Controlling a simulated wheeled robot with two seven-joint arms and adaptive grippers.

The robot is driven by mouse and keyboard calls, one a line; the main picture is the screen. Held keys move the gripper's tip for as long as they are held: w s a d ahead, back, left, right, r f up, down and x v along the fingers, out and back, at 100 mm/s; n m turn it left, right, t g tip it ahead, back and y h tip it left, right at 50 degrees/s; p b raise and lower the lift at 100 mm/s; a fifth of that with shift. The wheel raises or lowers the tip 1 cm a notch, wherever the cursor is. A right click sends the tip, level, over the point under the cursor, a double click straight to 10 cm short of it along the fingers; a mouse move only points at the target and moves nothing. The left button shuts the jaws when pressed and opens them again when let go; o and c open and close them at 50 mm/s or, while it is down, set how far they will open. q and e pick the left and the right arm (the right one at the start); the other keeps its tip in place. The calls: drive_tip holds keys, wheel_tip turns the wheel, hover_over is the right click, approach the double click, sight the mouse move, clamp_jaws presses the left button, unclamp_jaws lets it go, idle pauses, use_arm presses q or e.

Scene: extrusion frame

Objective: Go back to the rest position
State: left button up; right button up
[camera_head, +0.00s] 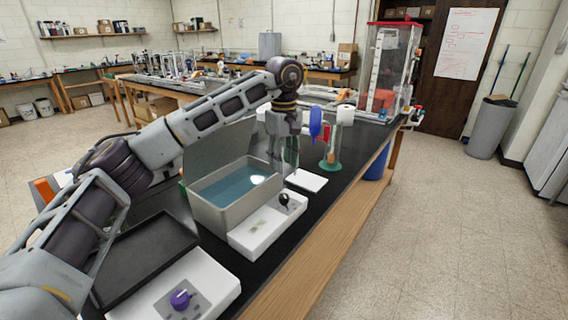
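My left arm comes in from the left and reaches over the black bench (333,185). My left gripper (284,150) points down at the far side of the grey basin. Its fingers are small and pale against the clutter, so I cannot tell whether they are apart or hold anything. My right arm and gripper are not in view.
The grey basin (222,211) holds blue liquid. White boxes with knobs (268,224) (182,291) and a dark tray (146,259) lie in front. A green stand (331,160) and a clear red-topped case (388,70) stand beyond.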

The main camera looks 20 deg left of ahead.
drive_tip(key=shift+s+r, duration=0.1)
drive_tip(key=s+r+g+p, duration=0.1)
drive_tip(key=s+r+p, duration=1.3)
drive_tip(key=p, duration=0.7)
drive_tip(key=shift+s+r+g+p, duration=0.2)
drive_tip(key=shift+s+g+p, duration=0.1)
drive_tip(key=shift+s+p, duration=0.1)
idle(0.3)
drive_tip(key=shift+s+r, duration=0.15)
